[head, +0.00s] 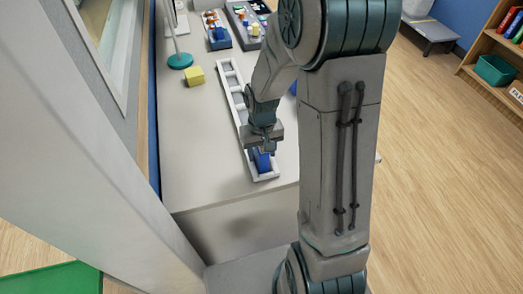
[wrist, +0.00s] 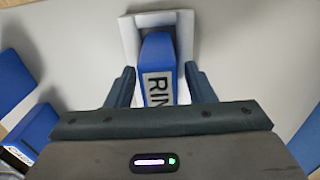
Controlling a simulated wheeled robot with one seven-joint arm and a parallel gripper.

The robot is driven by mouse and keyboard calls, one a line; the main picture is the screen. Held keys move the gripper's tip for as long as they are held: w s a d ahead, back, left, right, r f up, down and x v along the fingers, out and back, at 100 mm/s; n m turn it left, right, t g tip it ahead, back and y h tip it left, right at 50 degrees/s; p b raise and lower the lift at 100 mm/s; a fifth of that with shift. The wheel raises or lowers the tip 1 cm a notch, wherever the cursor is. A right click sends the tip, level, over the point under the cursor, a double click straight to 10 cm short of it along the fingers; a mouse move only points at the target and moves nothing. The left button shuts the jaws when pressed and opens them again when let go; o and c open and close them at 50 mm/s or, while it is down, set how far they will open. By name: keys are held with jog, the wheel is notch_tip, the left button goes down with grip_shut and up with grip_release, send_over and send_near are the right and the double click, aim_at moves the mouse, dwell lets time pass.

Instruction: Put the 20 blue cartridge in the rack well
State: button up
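The white rack (head: 266,178) is a long frame with several wells on the table. A blue cartridge (head: 263,160) stands at its near-end well, under my gripper (head: 262,148). In the wrist view the cartridge (wrist: 157,52) has a white label with black letters, "RIN" showing; no 20 is readable. The white rim (wrist: 130,38) surrounds its far part, so it appears to be in the well; its depth is hidden. My gripper (wrist: 160,78) is open, a finger on each side of the cartridge, with a small gap on both sides.
A yellow block (head: 195,76) and a teal-based stand (head: 180,61) are left of the rack. Trays with coloured items (head: 217,32) stand at the back. In the wrist view, other blue pieces (wrist: 14,82) lie at the left.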

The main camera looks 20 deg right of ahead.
jog(key=shift+r, duration=0.1)
notch_tip(320, 180, up, 11)
jog(key=shift+r+p, duration=0.1)
jog(key=shift+p, duration=0.35)
jog(key=s+r+t, duration=0.1)
jog(key=s+r, duration=0.2)
jog(key=s, duration=0.4)
jog(key=s+r+t, duration=0.1)
jog(key=s+r, duration=0.3)
jog(key=s, duration=0.2)
jog(key=shift+s+t, duration=0.4)
jog(key=shift+a, duration=0.1)
